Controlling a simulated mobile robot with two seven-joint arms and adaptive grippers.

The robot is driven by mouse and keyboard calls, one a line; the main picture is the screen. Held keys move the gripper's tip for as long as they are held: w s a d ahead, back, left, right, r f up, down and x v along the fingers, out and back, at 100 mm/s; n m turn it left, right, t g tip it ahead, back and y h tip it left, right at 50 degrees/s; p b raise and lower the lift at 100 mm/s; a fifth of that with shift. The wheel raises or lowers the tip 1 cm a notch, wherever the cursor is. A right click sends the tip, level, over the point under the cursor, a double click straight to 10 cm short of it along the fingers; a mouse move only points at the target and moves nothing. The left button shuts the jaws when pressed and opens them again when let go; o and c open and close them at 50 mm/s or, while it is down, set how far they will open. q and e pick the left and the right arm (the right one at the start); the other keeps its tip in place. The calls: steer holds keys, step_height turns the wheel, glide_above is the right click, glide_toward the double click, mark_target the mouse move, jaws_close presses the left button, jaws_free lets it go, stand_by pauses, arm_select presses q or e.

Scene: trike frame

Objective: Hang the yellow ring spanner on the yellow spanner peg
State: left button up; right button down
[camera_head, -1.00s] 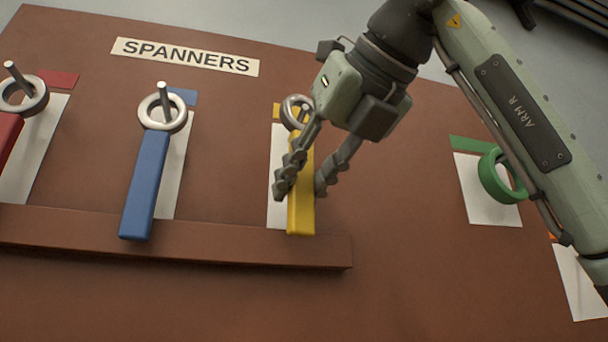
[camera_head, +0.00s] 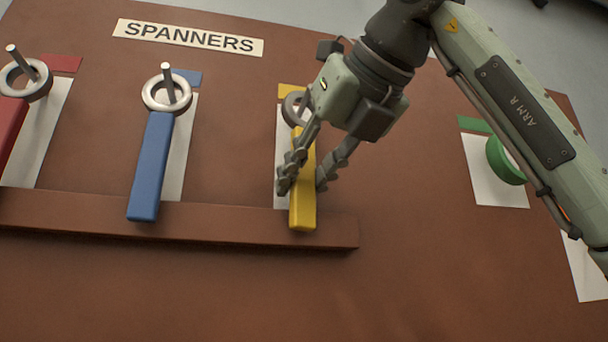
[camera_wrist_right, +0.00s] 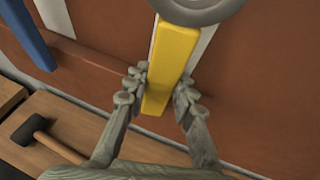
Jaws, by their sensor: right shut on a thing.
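The yellow ring spanner has a yellow handle (camera_head: 302,205) and a grey ring (camera_head: 289,110) at its upper end. My right gripper (camera_head: 301,188) is shut on the yellow handle, one finger on each side, with the ring upward. In the right wrist view the handle (camera_wrist_right: 172,62) sits between the fingertips (camera_wrist_right: 160,88), and part of the ring (camera_wrist_right: 195,10) shows at the top edge. The yellow spanner peg is largely hidden by my gripper in the head view, so I cannot tell whether the ring is around it. My left gripper is not in view.
A blue spanner (camera_head: 150,170) and a red spanner (camera_head: 12,125) hang by their rings on pegs to the left. A brown ledge (camera_head: 230,225) runs below. A green ring (camera_head: 503,160) is at right. A mallet (camera_wrist_right: 35,130) lies on a wooden top in the wrist view.

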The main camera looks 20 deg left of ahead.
stand_by(0.3)
steer(key=c, duration=1.2)
jaws_free()
steer(key=shift+d+r, duration=0.1)
